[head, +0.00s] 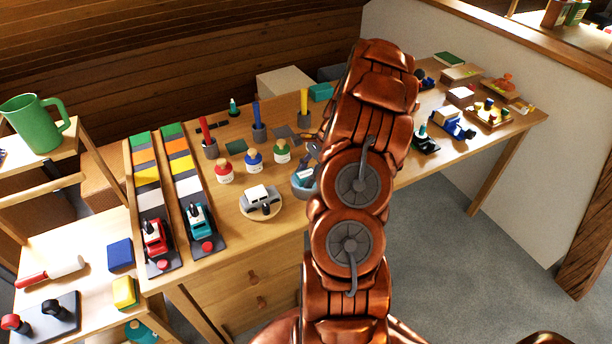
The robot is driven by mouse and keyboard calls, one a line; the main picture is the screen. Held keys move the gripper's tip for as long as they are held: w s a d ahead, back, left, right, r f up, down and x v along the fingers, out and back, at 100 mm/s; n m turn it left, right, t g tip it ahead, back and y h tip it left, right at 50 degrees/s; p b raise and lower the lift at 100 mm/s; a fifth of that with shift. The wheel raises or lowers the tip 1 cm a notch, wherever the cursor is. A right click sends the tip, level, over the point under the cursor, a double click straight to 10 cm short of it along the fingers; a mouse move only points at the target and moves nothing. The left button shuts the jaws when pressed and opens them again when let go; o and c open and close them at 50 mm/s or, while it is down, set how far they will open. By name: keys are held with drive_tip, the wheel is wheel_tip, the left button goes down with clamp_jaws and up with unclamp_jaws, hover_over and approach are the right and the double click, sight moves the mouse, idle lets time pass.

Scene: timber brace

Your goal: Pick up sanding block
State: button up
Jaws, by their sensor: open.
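I cannot tell for certain which thing is the sanding block. Block-like things in the head view are a blue block (120,254) and a yellow block (124,291) on the low shelf at the left. On the far right part of the table are a flat tan block (462,74) and a smaller pale-topped block (461,94). My copper-coloured arm rises through the middle of the view and covers part of the table. My gripper does not show clearly; it seems hidden behind the arm.
The wooden table (285,223) holds two coloured strips with toy vehicles, several bottles, cups and a round plate (261,204). A green jug (33,124) stands on the upper left shelf. A white partition (545,165) stands behind the right end. Grey floor is clear at the right.

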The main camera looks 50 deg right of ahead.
sight(300, 175)
drive_tip(key=shift+c, duration=0.2)
drive_tip(key=c, duration=0.9)
drive_tip(key=shift+o, duration=0.2)
drive_tip(key=shift+r, duration=0.1)
drive_tip(key=shift+r+b, duration=0.5)
drive_tip(key=shift+r, duration=0.3)
drive_tip(key=shift+d+r+b, duration=0.1)
drive_tip(key=shift+r+b, duration=0.25)
drive_tip(key=shift+r, duration=0.6)
drive_tip(key=s+a+r+b, duration=0.1)
drive_tip(key=s+a+b, duration=0.2)
drive_tip(key=s, duration=1.2)
drive_tip(key=shift+a+r+b, duration=0.2)
drive_tip(key=shift+a+b, duration=0.1)
drive_tip(key=shift+a, duration=0.85)
